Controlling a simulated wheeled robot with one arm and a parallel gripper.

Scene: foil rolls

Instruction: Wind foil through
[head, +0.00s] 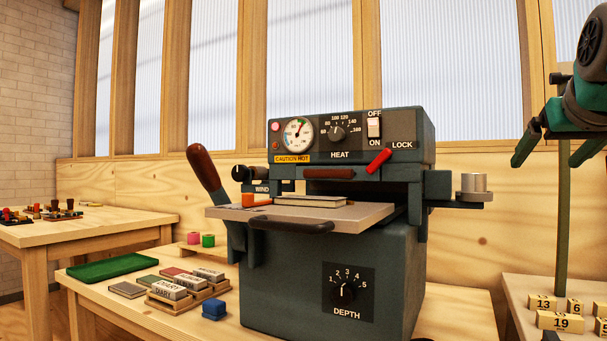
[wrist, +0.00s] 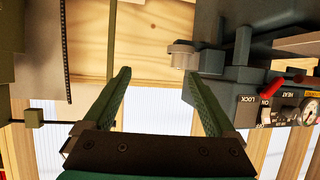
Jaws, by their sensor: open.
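The dark green foil press (head: 330,240) stands on the wooden bench. A knob (head: 243,173) sits by the WIND label on its left side. A silver foil roll (head: 473,184) sits on a holder at its right side; it also shows in the wrist view (wrist: 182,54), beyond the right fingertip. No foil strip is clearly visible inside the press. A book (head: 312,201) lies on the press's plate (head: 225,212). My gripper (head: 545,163) is open and empty, to the right of the press and the silver roll; its green fingers (wrist: 157,75) are spread in the wrist view.
Pink (head: 193,238) and green (head: 208,240) rolls stand on a small shelf at left. A green tray (head: 112,266) and several labelled blocks (head: 167,290) lie on the bench. A red lever (head: 378,161) marks LOCK. Numbered blocks (head: 560,321) lie at lower right.

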